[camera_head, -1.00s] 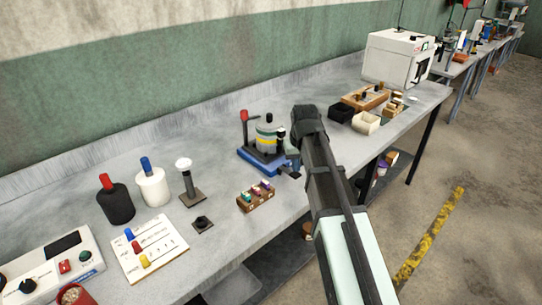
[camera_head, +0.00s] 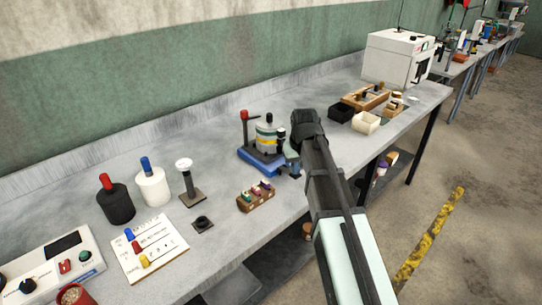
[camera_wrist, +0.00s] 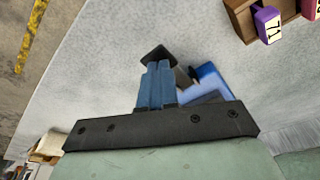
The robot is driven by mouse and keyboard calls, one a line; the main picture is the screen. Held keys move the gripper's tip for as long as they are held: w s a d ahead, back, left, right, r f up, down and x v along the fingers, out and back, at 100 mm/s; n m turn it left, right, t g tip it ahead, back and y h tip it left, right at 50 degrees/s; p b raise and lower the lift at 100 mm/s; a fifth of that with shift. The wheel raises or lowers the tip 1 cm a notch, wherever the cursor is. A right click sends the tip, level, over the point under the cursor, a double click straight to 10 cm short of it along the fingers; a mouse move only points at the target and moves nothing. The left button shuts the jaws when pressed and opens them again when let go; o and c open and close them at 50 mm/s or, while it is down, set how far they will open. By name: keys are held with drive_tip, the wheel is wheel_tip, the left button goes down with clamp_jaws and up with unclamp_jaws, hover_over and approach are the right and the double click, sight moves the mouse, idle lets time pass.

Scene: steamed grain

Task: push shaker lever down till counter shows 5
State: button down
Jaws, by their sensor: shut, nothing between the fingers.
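The shaker (camera_head: 266,140) stands mid-bench on a blue base (camera_head: 250,163). It has a grey cylinder with yellow and dark bands, and an upright lever with a red knob (camera_head: 244,115) at its left. I cannot read any counter on it. My gripper (camera_head: 294,170) is at the right side of the base, low over the bench, partly hidden by my arm. In the wrist view my blue-grey fingers (camera_wrist: 157,84) are together and empty. A blue part of the base (camera_wrist: 207,82) shows just right of them. I cannot tell whether they touch it.
A brown rack with small coloured vials (camera_head: 255,196) stands in front of the shaker. Black (camera_head: 115,203) and white (camera_head: 153,186) bottles and a white-topped post (camera_head: 187,178) stand left. Black (camera_head: 341,111) and cream (camera_head: 367,123) bins lie right. Bare bench lies behind the shaker.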

drive_tip(key=shift+f, duration=0.85)
drive_tip(key=shift+r, duration=3)
drive_tip(key=shift+f, duration=1.5)
drive_tip(key=shift+f, duration=0.15)
drive_tip(key=shift+f, duration=1.35)
drive_tip(key=shift+r, duration=3)
